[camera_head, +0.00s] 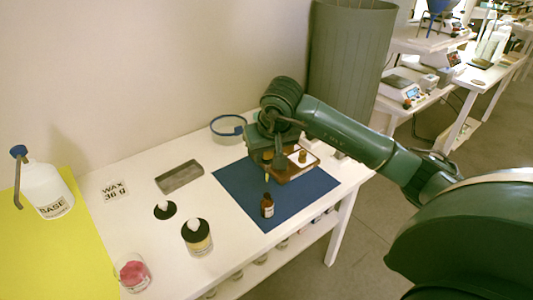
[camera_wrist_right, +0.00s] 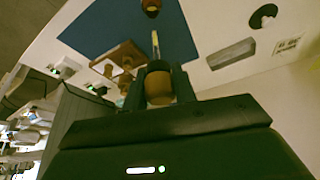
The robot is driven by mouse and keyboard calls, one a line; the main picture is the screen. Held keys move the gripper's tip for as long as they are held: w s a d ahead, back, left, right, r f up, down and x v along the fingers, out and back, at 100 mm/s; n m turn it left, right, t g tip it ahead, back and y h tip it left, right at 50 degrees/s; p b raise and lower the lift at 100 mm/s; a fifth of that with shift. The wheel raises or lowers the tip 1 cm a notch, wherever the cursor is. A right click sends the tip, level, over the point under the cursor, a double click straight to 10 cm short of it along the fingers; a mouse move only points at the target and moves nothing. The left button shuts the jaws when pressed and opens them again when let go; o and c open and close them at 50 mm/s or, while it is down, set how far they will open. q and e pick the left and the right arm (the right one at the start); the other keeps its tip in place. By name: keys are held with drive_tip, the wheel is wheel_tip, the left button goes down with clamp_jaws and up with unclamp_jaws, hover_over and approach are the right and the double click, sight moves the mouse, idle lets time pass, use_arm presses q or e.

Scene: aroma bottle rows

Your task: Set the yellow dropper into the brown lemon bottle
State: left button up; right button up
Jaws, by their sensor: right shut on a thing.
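The brown lemon bottle (camera_head: 267,207) stands upright on the blue mat (camera_head: 236,190), near its front edge. In the right wrist view the bottle (camera_wrist_right: 151,5) is at the top edge, partly cut off. My right gripper (camera_head: 267,160) is shut on the yellow dropper (camera_head: 268,154), above the mat and behind the bottle. In the wrist view the dropper's yellow-orange bulb (camera_wrist_right: 158,86) sits between the fingers, with its thin glass tip (camera_wrist_right: 155,42) pointing toward the bottle. The dropper is apart from the bottle. My left gripper is not in view.
A brown wooden tray (camera_head: 290,174) with small items lies beside the gripper at the mat's back. A black-topped jar (camera_head: 197,238), black lid (camera_head: 164,210), grey slab (camera_head: 180,177) and blue ring (camera_head: 228,126) are on the table. A white BASE bottle (camera_head: 44,188) stands at left.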

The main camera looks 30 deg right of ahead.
sight(267, 181)
drive_tip(key=shift+f+b, duration=1.65)
drive_tip(key=shift+f, duration=0.15)
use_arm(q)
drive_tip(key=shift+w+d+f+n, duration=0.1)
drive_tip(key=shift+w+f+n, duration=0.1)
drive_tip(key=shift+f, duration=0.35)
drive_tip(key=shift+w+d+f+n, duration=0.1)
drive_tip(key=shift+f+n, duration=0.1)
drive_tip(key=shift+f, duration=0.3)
use_arm(e)
drive_tip(key=shift+f, duration=0.2)
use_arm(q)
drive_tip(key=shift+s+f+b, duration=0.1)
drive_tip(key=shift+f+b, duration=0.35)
use_arm(e)
drive_tip(key=shift+f, duration=0.2)
drive_tip(key=shift+f+b, duration=1)
drive_tip(key=shift+f, duration=0.1)
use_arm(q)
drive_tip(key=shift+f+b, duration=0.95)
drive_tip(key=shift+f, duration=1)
use_arm(e)
drive_tip(key=shift+f, duration=1.15)
